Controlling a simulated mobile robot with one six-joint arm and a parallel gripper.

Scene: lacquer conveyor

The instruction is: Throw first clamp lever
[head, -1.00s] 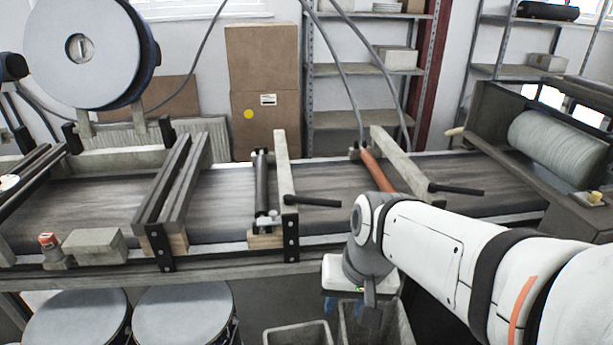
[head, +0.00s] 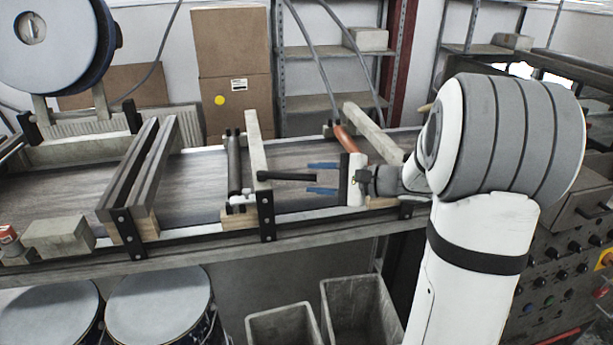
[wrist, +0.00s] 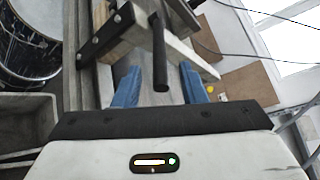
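The first clamp lever (head: 288,177) is a black bar reaching right from the black bracket on the conveyor's near rail. It belongs to the clamp with the dark roller (head: 234,163) and a pale bar (head: 257,146). My gripper (head: 322,179) points left, its two blue fingers spread on either side of the lever's free end. In the wrist view the lever (wrist: 160,55) hangs between the open blue fingers, its tip near the palm. No finger visibly touches it. The second clamp's lever is hidden behind my arm.
A second clamp with an orange roller (head: 352,143) stands to the right, close behind my gripper. Grey bins (head: 361,310) and drums (head: 160,305) stand below the conveyor.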

